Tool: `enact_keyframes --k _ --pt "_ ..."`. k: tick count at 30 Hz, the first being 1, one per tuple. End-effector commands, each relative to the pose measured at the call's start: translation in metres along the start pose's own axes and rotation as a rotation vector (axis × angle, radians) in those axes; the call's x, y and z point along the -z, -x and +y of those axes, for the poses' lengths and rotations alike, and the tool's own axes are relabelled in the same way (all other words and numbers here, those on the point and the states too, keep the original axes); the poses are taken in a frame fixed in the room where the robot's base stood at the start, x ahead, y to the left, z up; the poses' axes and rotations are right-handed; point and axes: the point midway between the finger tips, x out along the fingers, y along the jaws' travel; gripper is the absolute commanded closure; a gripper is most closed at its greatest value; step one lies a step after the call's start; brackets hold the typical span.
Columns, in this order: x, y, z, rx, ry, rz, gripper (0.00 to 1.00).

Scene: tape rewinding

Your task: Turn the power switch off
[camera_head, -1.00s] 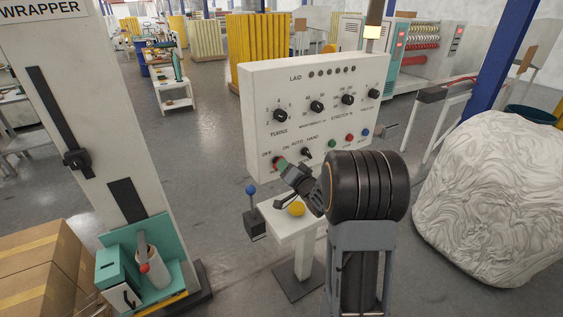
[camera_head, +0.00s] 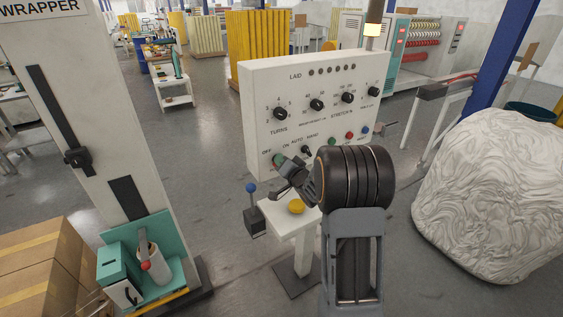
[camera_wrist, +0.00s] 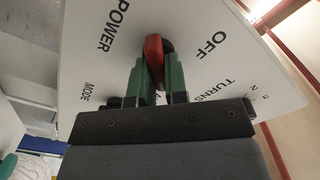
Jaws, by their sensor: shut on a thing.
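The white control panel (camera_head: 262,95) stands ahead with several black knobs, small buttons and a row of dark indicators. My gripper (camera_head: 279,160) is at its lower left, by the OFF and ON labels. In the wrist view its green fingers (camera_wrist: 160,78) are closed on the red power switch handle (camera_wrist: 154,50), one finger on each side. The word OFF is printed to the right of the handle and POWER to the left. In the head view my gripper hides most of the switch. The switch's base is hidden between the fingers.
A white stand with a yellow button (camera_head: 296,207) and a blue-knobbed lever (camera_head: 251,188) are below the panel. The wrapper column (camera_head: 95,130) and cardboard boxes (camera_head: 40,262) are at left. A large wrapped bundle (camera_head: 490,200) is at right.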

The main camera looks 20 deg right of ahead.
Motion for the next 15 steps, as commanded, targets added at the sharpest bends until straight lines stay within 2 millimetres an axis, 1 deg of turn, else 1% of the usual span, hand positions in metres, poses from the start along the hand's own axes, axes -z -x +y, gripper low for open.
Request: enact_keyframes --k 1,3,10,15 --pt "0.0000 0.0001 -0.0001 0.000 0.000 0.000 0.95" --pt "0.0001 0.0001 -0.0001 0.000 0.000 0.000 1.00" --pt "-0.0003 0.0001 0.0003 0.000 0.007 0.000 1.00" --pt "-0.0019 0.0000 0.0016 0.001 0.056 0.001 1.00"
